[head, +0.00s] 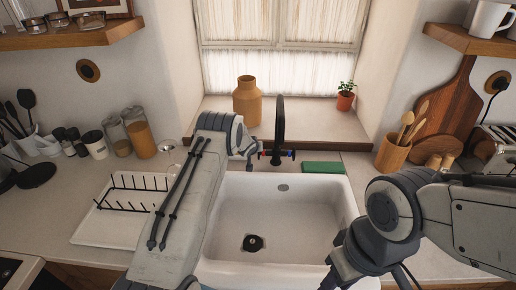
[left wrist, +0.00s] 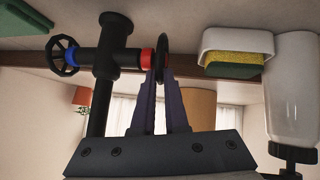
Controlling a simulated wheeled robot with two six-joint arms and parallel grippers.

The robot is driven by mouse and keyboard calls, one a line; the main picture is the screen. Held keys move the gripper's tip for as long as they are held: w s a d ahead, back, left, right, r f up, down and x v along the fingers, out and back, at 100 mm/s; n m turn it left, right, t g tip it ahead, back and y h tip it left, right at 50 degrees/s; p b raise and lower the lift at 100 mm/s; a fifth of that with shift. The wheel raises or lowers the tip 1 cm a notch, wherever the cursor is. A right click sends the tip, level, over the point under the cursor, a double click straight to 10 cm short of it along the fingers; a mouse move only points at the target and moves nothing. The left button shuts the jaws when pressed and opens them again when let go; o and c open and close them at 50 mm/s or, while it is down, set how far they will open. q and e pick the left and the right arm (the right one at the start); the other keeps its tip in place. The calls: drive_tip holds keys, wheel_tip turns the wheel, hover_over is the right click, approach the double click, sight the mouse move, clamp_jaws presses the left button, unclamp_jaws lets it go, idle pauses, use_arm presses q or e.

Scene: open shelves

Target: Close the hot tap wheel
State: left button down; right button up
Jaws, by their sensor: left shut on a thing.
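The black tap (head: 279,128) stands behind the sink, and its body (left wrist: 106,62) shows inverted in the left wrist view. The hot wheel (left wrist: 162,46), black and beside a red ring, is seen nearly edge-on there. My left gripper (left wrist: 160,78) has its fingers closed on the hot wheel's rim. In the head view, my left gripper (head: 259,154) reaches the tap's left side, and the arm partly hides it. The cold wheel (left wrist: 63,55), beside a blue ring, is free. My right gripper (head: 338,272) is low over the sink's right front; its jaws are unclear.
The white sink (head: 340,215) looks empty around its drain. A dish rack (head: 95,222) is to its left, and a green block (head: 323,167) lies behind it. A soap bottle (left wrist: 293,85) and sponge holder (left wrist: 215,42) stand near the hot wheel. A vase (head: 247,103) stands on the sill.

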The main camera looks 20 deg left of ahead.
use_arm(q)
drive_tip(key=c, duration=1)
unclamp_jaws()
drive_tip(key=shift+o, duration=0.2)
drive_tip(key=shift+r, duration=0.1)
drive_tip(key=b+v, duration=0.4)
drive_tip(key=v, duration=0.6)
drive_tip(key=shift+s+d+r, duration=0.1)
drive_tip(key=shift+s, duration=0.1)
